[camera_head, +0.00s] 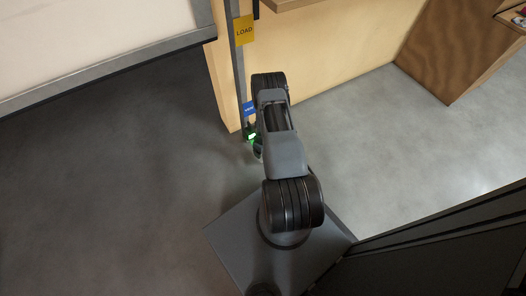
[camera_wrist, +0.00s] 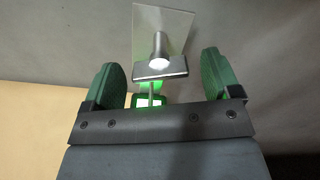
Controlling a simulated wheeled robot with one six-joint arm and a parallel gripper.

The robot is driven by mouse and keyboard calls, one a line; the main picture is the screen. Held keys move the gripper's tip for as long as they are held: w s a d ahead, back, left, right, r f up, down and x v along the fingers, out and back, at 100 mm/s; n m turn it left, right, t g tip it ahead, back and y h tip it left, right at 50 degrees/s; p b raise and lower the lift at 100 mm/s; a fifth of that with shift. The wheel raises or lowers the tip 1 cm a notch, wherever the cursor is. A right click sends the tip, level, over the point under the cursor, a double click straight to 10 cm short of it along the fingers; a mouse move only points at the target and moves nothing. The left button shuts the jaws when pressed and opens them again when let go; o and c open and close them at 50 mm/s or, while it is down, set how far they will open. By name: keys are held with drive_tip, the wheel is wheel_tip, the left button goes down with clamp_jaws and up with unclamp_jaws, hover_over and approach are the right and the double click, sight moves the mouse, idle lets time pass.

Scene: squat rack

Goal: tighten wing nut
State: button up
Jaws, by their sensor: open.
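In the wrist view a metal wing nut (camera_wrist: 161,70) shows as a flat bar with a round stub, in front of a pale plate (camera_wrist: 178,22). It lies between the two green fingers of my gripper (camera_wrist: 165,84). The fingers are open, with a clear gap on each side of the bar, and do not touch it. A bright green light (camera_wrist: 149,101) glows just below the bar, partly hidden by my gripper's body. In the head view the green light (camera_head: 252,136) shows beside my arm; the wing nut and fingers cannot be made out there.
A grey upright post (camera_head: 238,75) carries a yellow LOAD sign (camera_head: 245,30) and a blue label (camera_head: 249,107). A pale wooden wall (camera_head: 335,50) stands behind it. A wooden box (camera_head: 460,50) is at upper right. The grey floor (camera_head: 90,190) at left is clear.

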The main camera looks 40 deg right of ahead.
drive_tip(key=shift+f, duration=0.3)
drive_tip(key=c, duration=0.9)
